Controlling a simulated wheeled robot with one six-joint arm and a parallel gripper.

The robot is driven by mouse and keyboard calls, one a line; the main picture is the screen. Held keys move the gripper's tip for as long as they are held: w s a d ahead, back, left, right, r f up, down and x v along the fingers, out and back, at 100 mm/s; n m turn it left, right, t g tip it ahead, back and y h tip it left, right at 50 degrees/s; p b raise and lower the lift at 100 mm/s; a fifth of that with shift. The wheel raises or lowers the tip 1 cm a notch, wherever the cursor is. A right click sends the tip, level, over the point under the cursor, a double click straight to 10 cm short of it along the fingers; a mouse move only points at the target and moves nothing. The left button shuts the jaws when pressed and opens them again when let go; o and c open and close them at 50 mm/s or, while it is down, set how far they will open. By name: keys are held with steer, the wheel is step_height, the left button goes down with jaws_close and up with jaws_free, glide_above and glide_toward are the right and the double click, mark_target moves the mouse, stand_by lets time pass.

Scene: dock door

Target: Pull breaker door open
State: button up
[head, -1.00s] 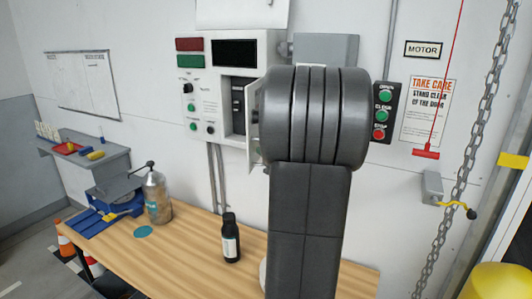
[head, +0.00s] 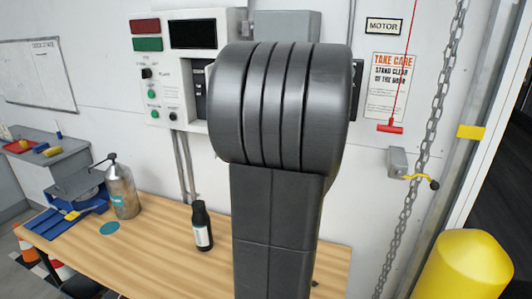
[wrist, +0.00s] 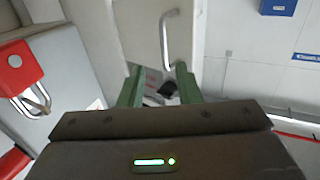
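The grey-white control panel (head: 178,128) is on the wall in the head view. Its breaker compartment (head: 200,92) shows a dark inside at the panel's right. My arm hides the breaker door there. My gripper (wrist: 158,74) shows in the wrist view with its two green fingers apart. A small dark thing (wrist: 168,88) shows between the fingers; I cannot tell what it is or whether they touch it. A silver bent handle (wrist: 166,42) on a pale surface lies beyond the fingertips; I cannot tell which door it belongs to. The gripper is hidden in the head view.
A wooden bench (head: 150,245) stands below the panel with a dark bottle (head: 202,228) and a metal can (head: 122,192). A hanging chain (head: 428,140) and a yellow post (head: 468,268) are at right. A red box with a padlock (wrist: 20,70) is at left in the wrist view.

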steer(key=shift+b+v, duration=0.4)
steer(key=shift+v, duration=2.5)
steer(key=p+x, duration=0.2)
steer(key=x, duration=1.2)
steer(key=shift+p, duration=0.4)
steer(key=shift+s+f, duration=0.1)
